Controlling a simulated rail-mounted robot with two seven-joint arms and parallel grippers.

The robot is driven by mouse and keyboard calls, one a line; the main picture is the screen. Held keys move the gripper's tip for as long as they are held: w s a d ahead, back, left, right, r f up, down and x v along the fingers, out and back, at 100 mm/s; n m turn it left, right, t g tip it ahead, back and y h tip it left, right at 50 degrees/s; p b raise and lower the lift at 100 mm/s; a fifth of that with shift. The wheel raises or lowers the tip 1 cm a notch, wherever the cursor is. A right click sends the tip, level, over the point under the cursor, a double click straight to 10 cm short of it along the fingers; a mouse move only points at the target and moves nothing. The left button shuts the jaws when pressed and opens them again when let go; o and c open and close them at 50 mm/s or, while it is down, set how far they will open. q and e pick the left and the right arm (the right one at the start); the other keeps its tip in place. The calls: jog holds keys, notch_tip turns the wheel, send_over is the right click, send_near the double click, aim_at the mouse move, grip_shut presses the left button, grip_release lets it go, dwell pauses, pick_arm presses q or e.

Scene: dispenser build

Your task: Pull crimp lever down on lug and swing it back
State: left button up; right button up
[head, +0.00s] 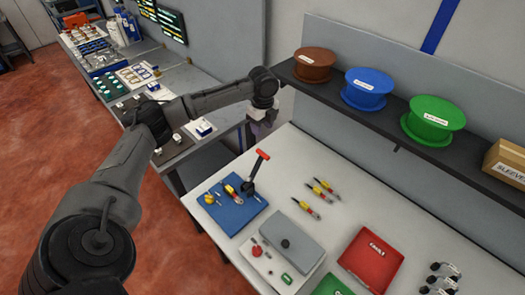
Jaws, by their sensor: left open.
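The crimp lever (253,175) is a black arm with a red grip at its top. It stands raised, tilted a little to the right, at the blue mat (226,221) on the white bench. A yellow and red piece (231,193) lies on the mat just left of the lever's foot. The lug is too small to tell apart there. My left gripper (258,135) hangs from the arm above and behind the red grip, apart from it in the picture. It is open and empty; its fingertips are small and hard to make out. My right gripper is not in view.
A grey-lidded box (292,238) and a red tray (371,262) stand toward the front. Several yellow-red pieces (318,194) lie right of the lever. A dark shelf (395,141) with a brown spool (314,66), blue spool (366,90) and green spool (432,121) overhangs the back.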

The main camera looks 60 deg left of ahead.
aim_at(262, 152)
pick_arm(q)
notch_tip(262, 152, down, 12)
jog(key=shift+s+f, duration=0.15)
jog(key=shift+f, duration=0.05)
dwell(0.4)
jog(key=shift+c, duration=0.2)
grip_shut()
